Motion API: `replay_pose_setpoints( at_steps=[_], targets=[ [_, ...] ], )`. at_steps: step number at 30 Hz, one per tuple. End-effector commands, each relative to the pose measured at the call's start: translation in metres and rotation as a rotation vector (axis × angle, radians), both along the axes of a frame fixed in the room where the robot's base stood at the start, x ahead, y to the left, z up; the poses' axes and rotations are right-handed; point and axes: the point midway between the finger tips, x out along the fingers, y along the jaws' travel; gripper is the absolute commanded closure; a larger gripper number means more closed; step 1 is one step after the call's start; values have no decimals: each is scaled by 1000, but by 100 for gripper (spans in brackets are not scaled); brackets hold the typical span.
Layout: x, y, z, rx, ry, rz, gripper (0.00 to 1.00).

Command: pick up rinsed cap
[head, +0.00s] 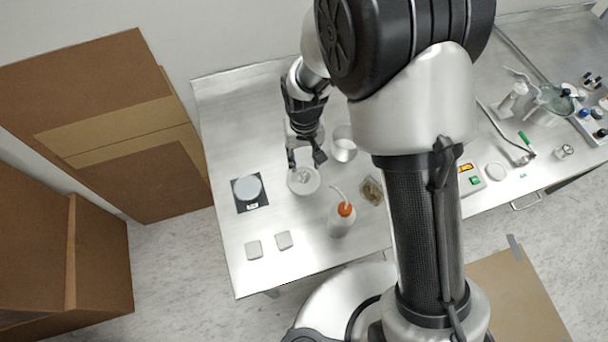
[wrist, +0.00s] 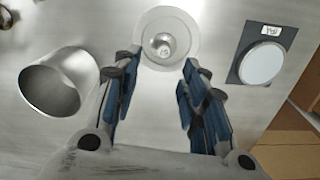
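What looks like the rinsed cap, a small shiny round piece (wrist: 162,46), sits inside a shallow pale round dish (wrist: 180,17) in the wrist view. In the head view the dish (head: 313,186) lies on the steel bench, and the small piece in it (head: 302,176) is partly hidden by my gripper. My gripper (head: 305,163) is above the dish, pointing down. In the wrist view my gripper (wrist: 158,78) has its fingers spread wide, with nothing between them. The piece lies beyond the fingertips, apart from them.
A metal beaker (head: 344,148) stands close to my gripper on the right. A white disc on a dark pad (head: 248,188) lies to the left. A wash bottle with an orange top (head: 341,220) and two small grey squares (head: 254,250) are nearer the front edge. Cardboard boxes (head: 110,120) stand left of the bench.

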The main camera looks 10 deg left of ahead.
Motion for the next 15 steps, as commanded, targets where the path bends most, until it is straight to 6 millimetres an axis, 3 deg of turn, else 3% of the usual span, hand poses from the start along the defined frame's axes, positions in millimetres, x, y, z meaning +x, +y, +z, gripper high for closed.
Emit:
replay_pose_setpoints(
  at_steps=[10, 15],
  targets=[
    [-9, -1, -45, -2, 1, -1, 60],
    [-9, -1, -51, 0, 0, 0, 60]
  ],
)
